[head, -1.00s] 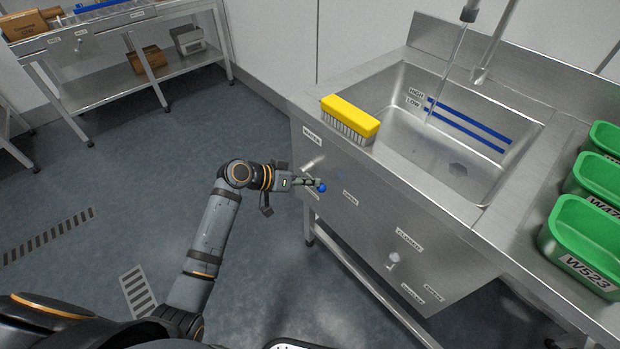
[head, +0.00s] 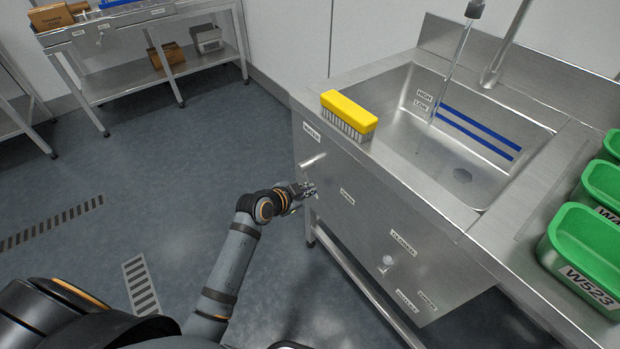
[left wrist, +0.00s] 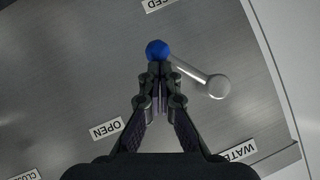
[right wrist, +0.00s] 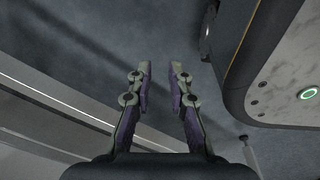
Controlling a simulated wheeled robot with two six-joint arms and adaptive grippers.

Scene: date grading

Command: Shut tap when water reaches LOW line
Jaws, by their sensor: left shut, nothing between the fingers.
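The sink basin (head: 412,105) has a clear water stream (head: 452,70) falling into it from the spout. Two blue level lines (head: 480,132) run along its back wall beside the HIGH label (head: 424,96) and LOW label (head: 420,106). Both lines show; I cannot make out the water surface. The tap lever (left wrist: 190,72) has a blue knob (left wrist: 157,49) and sits on the front panel. My left gripper (head: 312,189) (left wrist: 159,66) is shut and empty, its tips right at the knob; contact is unclear. In the head view the knob is hidden. My right gripper (right wrist: 161,72) is open and empty above the floor.
A yellow brush (head: 348,110) lies on the sink's front left rim. A second knob (head: 387,261) is lower on the panel, near a CLOSED label (head: 403,243). Green bins (head: 585,245) stand on the right counter. The floor (head: 180,200) to the left is clear.

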